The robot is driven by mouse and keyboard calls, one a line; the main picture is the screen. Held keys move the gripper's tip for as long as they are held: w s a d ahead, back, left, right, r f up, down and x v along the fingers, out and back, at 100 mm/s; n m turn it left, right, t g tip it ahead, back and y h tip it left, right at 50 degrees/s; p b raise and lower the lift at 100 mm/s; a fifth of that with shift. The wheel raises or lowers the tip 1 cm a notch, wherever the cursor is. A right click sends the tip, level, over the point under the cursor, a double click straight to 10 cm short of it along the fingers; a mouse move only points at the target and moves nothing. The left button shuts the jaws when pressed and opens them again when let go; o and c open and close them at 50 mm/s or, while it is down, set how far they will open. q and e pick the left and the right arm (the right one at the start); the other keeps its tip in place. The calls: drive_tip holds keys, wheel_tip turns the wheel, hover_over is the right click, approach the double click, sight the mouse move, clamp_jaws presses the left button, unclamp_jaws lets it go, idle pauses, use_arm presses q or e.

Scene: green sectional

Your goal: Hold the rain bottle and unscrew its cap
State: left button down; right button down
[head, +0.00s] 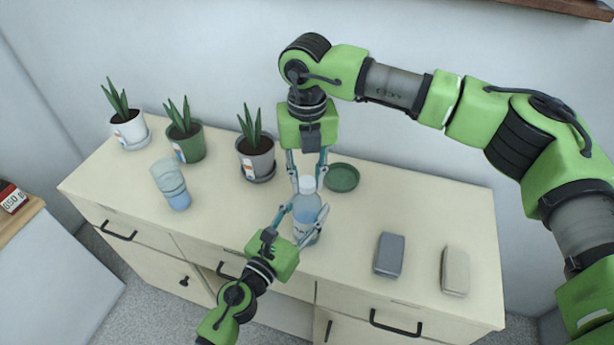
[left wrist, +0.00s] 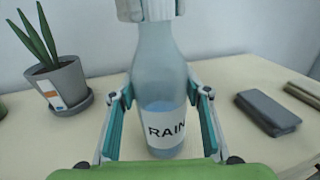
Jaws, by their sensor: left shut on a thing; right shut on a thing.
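The rain bottle (head: 306,212) stands upright near the front of the cream cabinet top. It is pale blue and see-through, with a white label reading RAIN in the left wrist view (left wrist: 165,130). Its white cap (head: 307,184) sits at the top of the neck. My left gripper (head: 305,222) comes from the front and is shut around the bottle's body, a finger on each side. My right gripper (head: 308,180) points down from above and is shut on the cap. In the left wrist view the right fingertips (left wrist: 148,9) cover most of the cap; its thread is hidden.
Potted plants in white (head: 130,130), green (head: 188,147) and grey (head: 257,160) pots stand along the back. A blue tumbler (head: 170,183) stands left. A green dish (head: 342,178) is just behind the bottle. A grey case (head: 389,254) and a beige case (head: 455,270) lie right.

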drive_tip(key=n, duration=0.3)
drive_tip(key=shift+n, duration=0.3)
drive_tip(key=n, duration=0.8)
drive_tip(key=shift+n, duration=0.3)
drive_tip(key=n, duration=0.5)
drive_tip(key=shift+r, duration=0.1)
drive_tip(key=n, duration=0.3)
drive_tip(key=shift+n, duration=0.4)
drive_tip(key=n, duration=1.4)
drive_tip(key=shift+r, duration=0.3)
